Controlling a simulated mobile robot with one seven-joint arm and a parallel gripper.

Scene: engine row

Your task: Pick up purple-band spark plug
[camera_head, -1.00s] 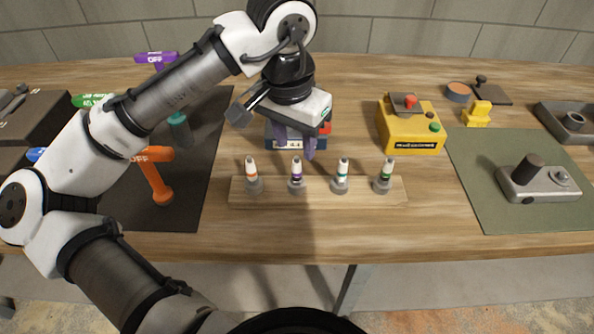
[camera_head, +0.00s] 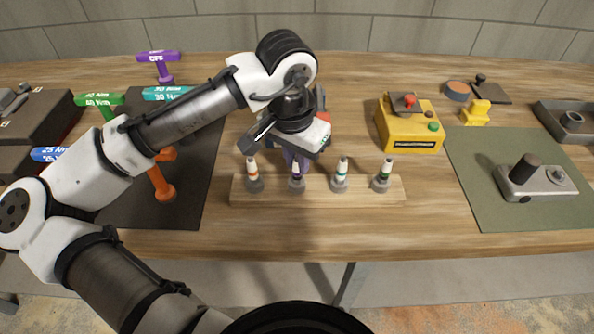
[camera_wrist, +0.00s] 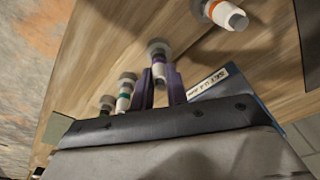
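The purple-band spark plug (camera_head: 296,185) stands upright in the wooden rack (camera_head: 330,195), second from left. It also shows in the wrist view (camera_wrist: 158,58). My gripper (camera_head: 297,160) is right above and behind it, pointing down. In the wrist view my gripper's purple fingers (camera_wrist: 160,84) are apart, one on each side of the plug's upper part. No clear grip on it shows. In the head view the gripper partly covers the plug's top.
An orange-band plug (camera_head: 254,178) stands to the left, a teal-band plug (camera_head: 341,178) and a green-band plug (camera_head: 383,178) to the right. A blue box with a label (camera_wrist: 215,83) is behind the rack. A yellow box (camera_head: 410,125) stands further right.

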